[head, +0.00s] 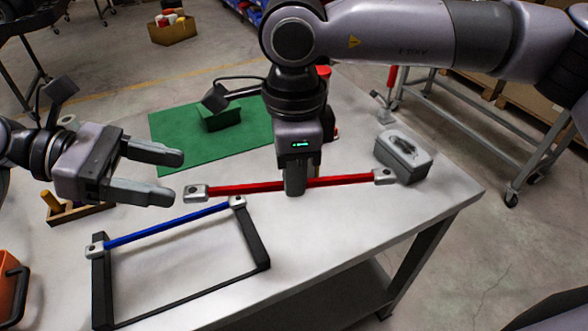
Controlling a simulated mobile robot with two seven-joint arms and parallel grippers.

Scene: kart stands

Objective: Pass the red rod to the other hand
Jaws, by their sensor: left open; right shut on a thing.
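The red rod (245,187) has a grey metal block at each end and lies level across the middle of the view. My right gripper (295,188) points down and is shut on the red rod near its middle. It hides that part of the rod, and I cannot tell the rod's height above the table. My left gripper (178,177) comes in from the left, open and empty. Its two fingers point right, toward the rod's left end block, apart from it.
A blue rod (170,223) with end blocks sits on a black frame (185,293) at the front. A grey box (402,155) stands at right. The white table (340,235) is clear at front right.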

